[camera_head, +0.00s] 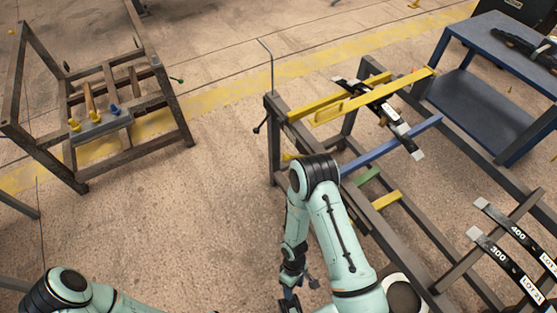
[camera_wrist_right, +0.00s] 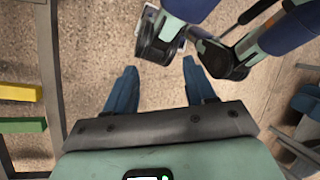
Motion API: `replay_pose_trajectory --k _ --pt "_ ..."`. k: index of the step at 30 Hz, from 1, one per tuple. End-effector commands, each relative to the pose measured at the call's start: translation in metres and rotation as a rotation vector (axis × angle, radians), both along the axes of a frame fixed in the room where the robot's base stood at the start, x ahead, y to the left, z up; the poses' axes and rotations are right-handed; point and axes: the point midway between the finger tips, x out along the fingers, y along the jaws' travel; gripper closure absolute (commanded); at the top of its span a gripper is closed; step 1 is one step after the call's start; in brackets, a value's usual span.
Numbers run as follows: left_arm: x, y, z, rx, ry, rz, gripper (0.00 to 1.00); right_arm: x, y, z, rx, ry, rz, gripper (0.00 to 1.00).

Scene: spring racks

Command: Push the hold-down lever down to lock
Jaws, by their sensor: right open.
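The spring rack (camera_head: 276,150) stands right of centre in the head view. Two yellow bars lie across its top; the longer one (camera_head: 410,80), which looks like the hold-down lever, crosses a dark leaf spring (camera_head: 394,118). I cannot tell whether it is locked. A thin bent rod (camera_head: 271,65) stands up at the rack's corner, with a small dark handle (camera_head: 262,122) below it. My right gripper (camera_wrist_right: 160,82) is open and empty, its blue fingers apart over bare floor. In the head view it is low, clear of the bars and mostly hidden. My left gripper is out of view.
A blue bench (camera_head: 472,88) stands at the right. More labelled leaf springs (camera_head: 510,258) lie on a rack at the lower right. A brown frame (camera_head: 182,125) with yellow and blue parts stands at the left. Floor between the frames is open.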

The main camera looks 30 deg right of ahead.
Motion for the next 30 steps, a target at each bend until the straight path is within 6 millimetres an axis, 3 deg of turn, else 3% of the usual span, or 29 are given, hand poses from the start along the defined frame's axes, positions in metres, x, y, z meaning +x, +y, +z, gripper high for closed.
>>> replay_pose_trajectory --k 1,2,5,8,9,12,15,18,22,30 --pt "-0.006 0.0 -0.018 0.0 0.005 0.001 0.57 0.012 -0.014 -0.02 -0.043 0.02 0.236 0.45" --pt "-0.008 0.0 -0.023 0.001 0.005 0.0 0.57 0.022 -0.026 -0.023 -0.08 0.038 0.372 0.45" --pt "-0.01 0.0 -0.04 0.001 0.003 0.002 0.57 0.077 -0.066 -0.019 -0.264 0.105 0.802 0.45" --pt "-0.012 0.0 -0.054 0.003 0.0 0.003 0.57 0.156 -0.089 0.016 -0.536 0.177 1.152 0.45" --pt "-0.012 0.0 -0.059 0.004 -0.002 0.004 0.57 0.189 -0.09 0.038 -0.659 0.203 1.258 0.45" --pt "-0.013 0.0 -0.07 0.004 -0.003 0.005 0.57 0.256 -0.074 0.101 -0.964 0.258 1.43 0.45" --pt "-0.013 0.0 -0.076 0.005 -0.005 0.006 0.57 0.293 -0.051 0.154 -1.195 0.296 1.494 0.45" --pt "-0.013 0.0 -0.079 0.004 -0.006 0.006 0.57 0.31 -0.032 0.189 -1.336 0.315 1.505 0.45" --pt "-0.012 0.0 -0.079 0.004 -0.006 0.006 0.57 0.318 -0.027 0.207 -1.404 0.325 1.503 0.45" --pt "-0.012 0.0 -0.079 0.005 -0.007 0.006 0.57 0.333 -0.07 0.208 -1.404 0.33 1.499 0.45"
